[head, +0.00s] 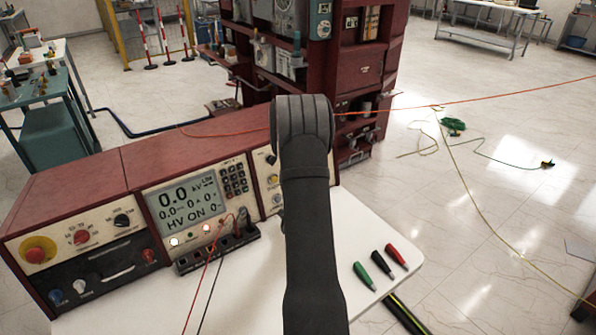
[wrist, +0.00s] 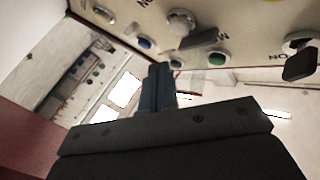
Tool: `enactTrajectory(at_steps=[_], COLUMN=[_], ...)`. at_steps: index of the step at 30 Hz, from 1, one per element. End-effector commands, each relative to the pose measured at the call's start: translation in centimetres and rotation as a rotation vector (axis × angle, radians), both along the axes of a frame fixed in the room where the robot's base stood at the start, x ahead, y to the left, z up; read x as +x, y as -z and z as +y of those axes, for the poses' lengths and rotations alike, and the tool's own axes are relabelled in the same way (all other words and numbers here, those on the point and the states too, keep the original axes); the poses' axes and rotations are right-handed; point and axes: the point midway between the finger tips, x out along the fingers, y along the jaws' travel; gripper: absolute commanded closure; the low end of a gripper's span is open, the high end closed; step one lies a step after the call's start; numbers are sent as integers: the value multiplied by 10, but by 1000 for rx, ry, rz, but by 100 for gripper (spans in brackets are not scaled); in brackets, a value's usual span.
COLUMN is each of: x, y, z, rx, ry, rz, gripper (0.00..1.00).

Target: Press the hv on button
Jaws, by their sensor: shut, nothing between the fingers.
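The red test console stands on the white table in the head view, with a lit display (head: 188,205) showing 0.0 kV and "HV ON". Small lit buttons (head: 175,241) sit below the display; I cannot tell which one is the hv on button. My arm covers part of the right-hand panel (head: 266,185), and hides my gripper in the head view. In the wrist view my gripper (wrist: 159,72) is shut and empty, its fingertips near a cream panel with a blue button (wrist: 145,42), a green button (wrist: 217,59) and a grey knob (wrist: 181,22). Contact cannot be told.
A black knob (wrist: 300,62) sits at the right in the wrist view. Red and black leads plug into a terminal strip (head: 218,247) before the display. Green, black and red probes (head: 380,263) lie on the white table (head: 255,300). A red emergency stop (head: 37,255) is at far left.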

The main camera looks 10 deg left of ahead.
Motion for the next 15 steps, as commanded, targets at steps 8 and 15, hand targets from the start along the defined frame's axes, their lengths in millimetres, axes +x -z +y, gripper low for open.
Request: enactTrajectory(at_steps=[8, 15], x=[-15, -16], y=[-5, -5], z=[-16, -16], rx=[0, 0], ry=[1, 0], rz=[0, 0], gripper=[100, 100])
